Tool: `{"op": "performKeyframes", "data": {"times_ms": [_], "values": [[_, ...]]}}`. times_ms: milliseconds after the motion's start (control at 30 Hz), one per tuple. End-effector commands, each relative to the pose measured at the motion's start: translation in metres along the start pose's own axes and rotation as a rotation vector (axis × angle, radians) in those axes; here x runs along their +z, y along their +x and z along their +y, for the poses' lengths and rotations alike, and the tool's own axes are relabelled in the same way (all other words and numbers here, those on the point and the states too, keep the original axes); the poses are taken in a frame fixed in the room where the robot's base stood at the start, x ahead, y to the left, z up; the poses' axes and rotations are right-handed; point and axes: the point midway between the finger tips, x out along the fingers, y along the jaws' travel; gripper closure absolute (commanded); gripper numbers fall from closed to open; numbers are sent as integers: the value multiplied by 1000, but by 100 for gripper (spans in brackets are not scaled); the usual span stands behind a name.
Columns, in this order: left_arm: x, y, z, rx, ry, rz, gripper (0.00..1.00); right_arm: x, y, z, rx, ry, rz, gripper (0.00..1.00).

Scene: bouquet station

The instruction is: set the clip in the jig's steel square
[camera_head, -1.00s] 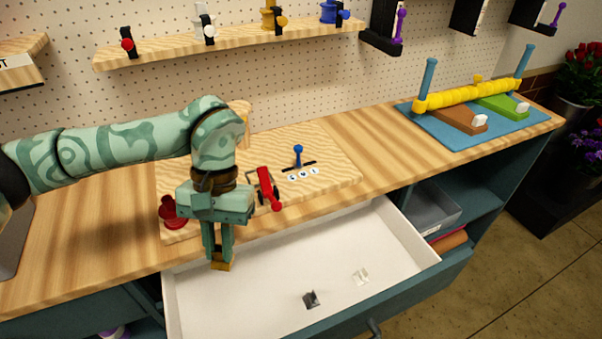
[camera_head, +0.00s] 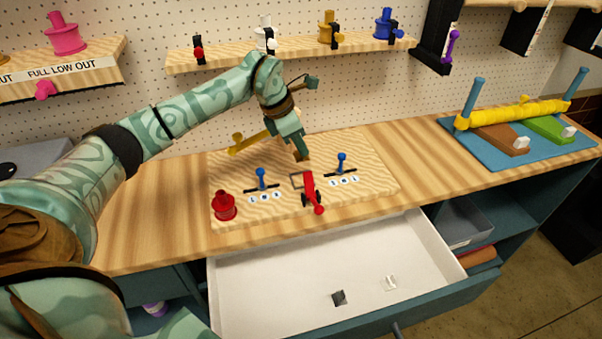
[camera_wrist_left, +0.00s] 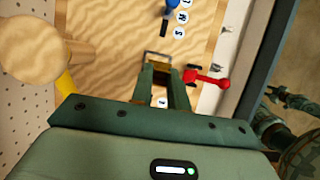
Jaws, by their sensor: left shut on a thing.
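The steel square (camera_head: 297,181) is a thin grey frame on the wooden jig board (camera_head: 375,183), just left of the red toggle clamp (camera_head: 312,195). My left gripper (camera_head: 301,157) is shut on a small brownish-yellow clip (camera_wrist_left: 159,66) and holds it over the board, behind the square in the head view. In the left wrist view the steel square (camera_wrist_left: 158,55) shows just beyond the fingertips (camera_wrist_left: 162,80). The fingers hide part of the clip. At the right edge of that view, a small dark green part that looks like my right gripper (camera_wrist_left: 287,100) shows unclearly.
Blue levers (camera_head: 262,179) (camera_head: 341,162) and a red knob (camera_head: 224,206) stand on the board. The open white drawer (camera_head: 250,290) holds a dark clip (camera_head: 339,298) and a clear one (camera_head: 389,283). A shelf (camera_head: 290,52) hangs above. The worktop (camera_head: 150,215) left is clear.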

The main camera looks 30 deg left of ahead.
Motion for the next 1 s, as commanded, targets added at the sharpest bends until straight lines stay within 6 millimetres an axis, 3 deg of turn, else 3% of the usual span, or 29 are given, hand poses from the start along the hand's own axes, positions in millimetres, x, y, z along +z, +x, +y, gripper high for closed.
{"op": "performKeyframes", "data": {"times_ms": [100, 500, 867, 900, 933, 1000], "values": [[-11, 27, -1, -4, -2, 4, 100, 3, 6, -1, -1, 0, -6, 64], [-30, 72, -1, -4, 2, 2, 100, 8, 13, -2, -4, 1, -14, 64], [-31, 75, -1, -3, 3, 2, 100, 7, 14, -6, -9, 2, -14, 64], [-31, 74, -1, -3, 3, 2, 72, 7, 14, -6, -9, 3, -13, 64], [-31, 74, -1, -3, 3, 2, 64, 7, 13, -6, -9, 2, -13, 64], [-31, 74, -1, -3, 3, 2, 62, 7, 13, -6, -9, 2, -13, 64]]}}
